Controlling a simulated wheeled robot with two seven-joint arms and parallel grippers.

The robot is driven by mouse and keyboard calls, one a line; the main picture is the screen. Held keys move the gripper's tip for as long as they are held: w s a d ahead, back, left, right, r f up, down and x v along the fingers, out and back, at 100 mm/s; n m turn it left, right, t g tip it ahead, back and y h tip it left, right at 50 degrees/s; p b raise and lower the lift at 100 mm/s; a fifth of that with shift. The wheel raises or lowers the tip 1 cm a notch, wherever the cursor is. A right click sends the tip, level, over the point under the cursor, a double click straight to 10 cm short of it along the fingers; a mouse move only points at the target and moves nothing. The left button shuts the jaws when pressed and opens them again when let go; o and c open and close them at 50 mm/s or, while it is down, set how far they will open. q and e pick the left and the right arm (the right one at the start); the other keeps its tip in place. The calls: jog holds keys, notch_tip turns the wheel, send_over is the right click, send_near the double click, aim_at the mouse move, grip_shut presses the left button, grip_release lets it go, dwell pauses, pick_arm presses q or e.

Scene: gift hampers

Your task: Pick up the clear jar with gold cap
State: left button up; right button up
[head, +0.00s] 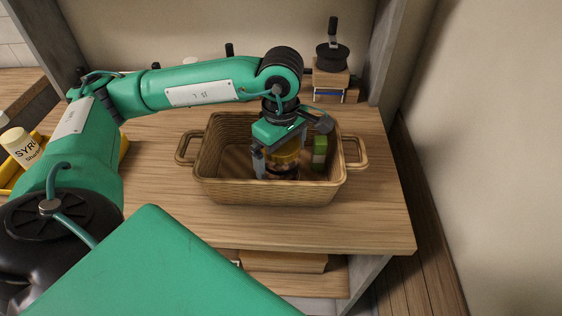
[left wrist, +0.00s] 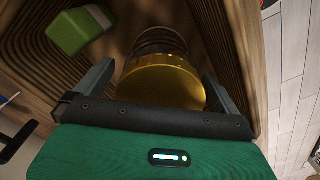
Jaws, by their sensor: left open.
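The clear jar with gold cap (head: 284,163) stands inside a wicker basket (head: 262,190) on the wooden table. Its gold cap (left wrist: 164,82) fills the middle of the left wrist view, with part of the jar's body beyond it. My left gripper (head: 279,160) reaches down into the basket. Its fingers are open, one on each side of the jar. I cannot tell whether they touch it. My right gripper is not in view.
A green box (head: 320,152) stands in the basket beside the jar, and it also shows in the left wrist view (left wrist: 78,31). A syrup bottle (head: 20,147) is at far left by a yellow tray (head: 124,148). The table's right side (head: 385,205) is clear.

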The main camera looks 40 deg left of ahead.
pick_arm(q)
jog(key=c, duration=1.2)
jog(key=shift+r, duration=0.1)
jog(key=shift+c, duration=0.2)
notch_tip(320, 180, up, 11)
jog(key=shift+w+r, duration=0.1)
jog(key=shift+r, duration=0.1)
notch_tip(320, 180, up, 9)
jog(key=p, duration=0.1)
jog(key=shift+f+p, duration=0.2)
jog(key=shift+p, duration=0.1)
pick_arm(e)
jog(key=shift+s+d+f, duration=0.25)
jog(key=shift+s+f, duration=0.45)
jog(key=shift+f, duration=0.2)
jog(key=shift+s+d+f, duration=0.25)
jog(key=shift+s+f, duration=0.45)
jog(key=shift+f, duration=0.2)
